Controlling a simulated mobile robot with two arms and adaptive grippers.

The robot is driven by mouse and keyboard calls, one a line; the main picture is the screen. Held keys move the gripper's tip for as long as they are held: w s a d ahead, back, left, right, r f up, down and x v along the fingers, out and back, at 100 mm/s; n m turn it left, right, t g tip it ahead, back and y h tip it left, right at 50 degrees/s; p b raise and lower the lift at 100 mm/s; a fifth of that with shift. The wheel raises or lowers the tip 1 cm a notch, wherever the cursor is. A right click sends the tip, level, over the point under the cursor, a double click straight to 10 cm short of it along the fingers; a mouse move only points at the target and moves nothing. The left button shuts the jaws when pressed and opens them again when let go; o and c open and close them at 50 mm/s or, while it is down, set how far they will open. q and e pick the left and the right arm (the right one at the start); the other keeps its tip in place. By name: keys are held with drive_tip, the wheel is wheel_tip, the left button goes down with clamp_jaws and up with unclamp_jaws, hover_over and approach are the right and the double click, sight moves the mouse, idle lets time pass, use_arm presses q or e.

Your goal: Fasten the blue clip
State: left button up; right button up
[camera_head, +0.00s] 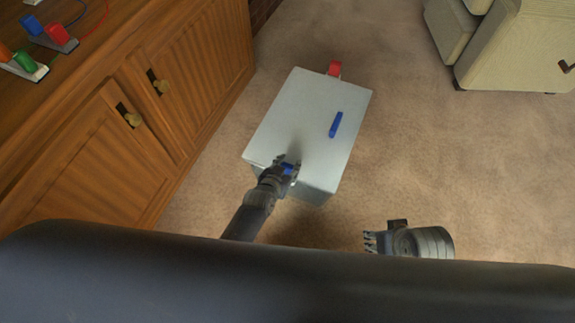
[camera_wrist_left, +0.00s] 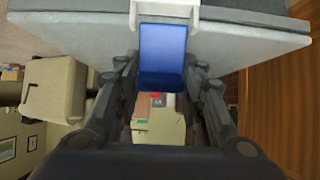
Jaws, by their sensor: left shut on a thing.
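A pale grey box (camera_head: 300,110) stands on the carpet, with a blue bar-shaped handle (camera_head: 336,124) on its lid. The blue clip (camera_head: 288,169) is at the box's near edge. My left gripper (camera_head: 287,172) is at that edge, shut on the blue clip. In the left wrist view the blue clip (camera_wrist_left: 163,50) hangs from a white bracket (camera_wrist_left: 165,8) between the two fingers. A red clip (camera_head: 334,69) shows at the box's far edge. My right gripper (camera_head: 370,241) is right of the box, apart from it; its opening is unclear.
A wooden cabinet (camera_head: 150,110) stands at the left, with red, green and blue parts on its top. A cream sofa (camera_head: 515,50) stands at the far right. The carpet (camera_head: 430,150) right of the box is clear.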

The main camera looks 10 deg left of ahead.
use_arm(q)
drive_tip(key=o, duration=1.1)
drive_tip(key=shift+s, duration=0.15)
drive_tip(key=v, duration=1.1)
drive_tip(key=shift+s+a+r, duration=0.1)
drive_tip(key=shift+s+r, duration=0.15)
drive_tip(key=shift+r, duration=0.05)
